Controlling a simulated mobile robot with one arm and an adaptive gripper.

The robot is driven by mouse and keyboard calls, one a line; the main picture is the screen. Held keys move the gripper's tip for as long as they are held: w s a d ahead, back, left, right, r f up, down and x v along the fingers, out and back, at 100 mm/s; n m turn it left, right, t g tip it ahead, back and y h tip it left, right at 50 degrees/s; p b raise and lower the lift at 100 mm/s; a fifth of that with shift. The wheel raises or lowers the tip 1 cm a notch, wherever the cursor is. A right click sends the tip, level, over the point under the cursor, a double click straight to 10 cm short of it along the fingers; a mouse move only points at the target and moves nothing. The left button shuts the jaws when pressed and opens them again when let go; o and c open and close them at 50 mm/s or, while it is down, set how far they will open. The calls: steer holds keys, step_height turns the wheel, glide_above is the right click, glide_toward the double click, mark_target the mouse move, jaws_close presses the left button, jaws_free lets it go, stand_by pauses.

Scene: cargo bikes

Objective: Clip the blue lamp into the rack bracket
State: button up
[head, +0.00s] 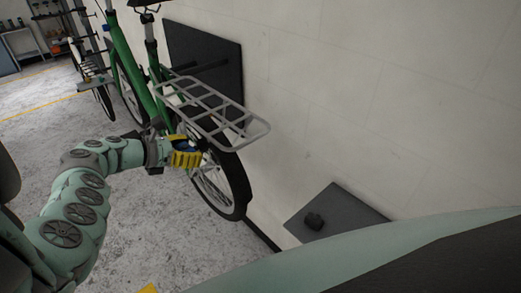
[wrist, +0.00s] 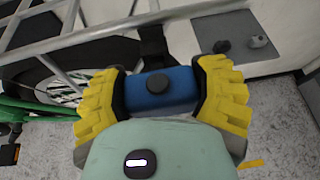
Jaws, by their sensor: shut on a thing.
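The blue lamp (wrist: 162,95) is a small box with a round black knob on the side facing the wrist camera. My gripper (head: 186,159) is shut on it, with a yellow ribbed finger at each end. In the head view only a sliver of the blue lamp (head: 188,145) shows. The grey tubular rack (head: 220,117) is over the bike's rear wheel, just above my gripper. In the wrist view a black bracket-like piece (wrist: 153,45) hangs at the rack, right behind the lamp. I cannot tell whether lamp and bracket touch.
The green bike's rear wheel (head: 236,187) is close to my gripper, near the pale wall (head: 370,90). Another green bike stands farther back. The concrete floor (head: 140,205) at left is clear.

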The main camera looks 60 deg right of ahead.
steer(key=shift+s+d+b, duration=0.25)
steer(key=shift+d+b, duration=0.05)
steer(key=shift+d, duration=0.5)
steer(key=o, duration=1.3)
steer(key=shift+w+a, duration=0.1)
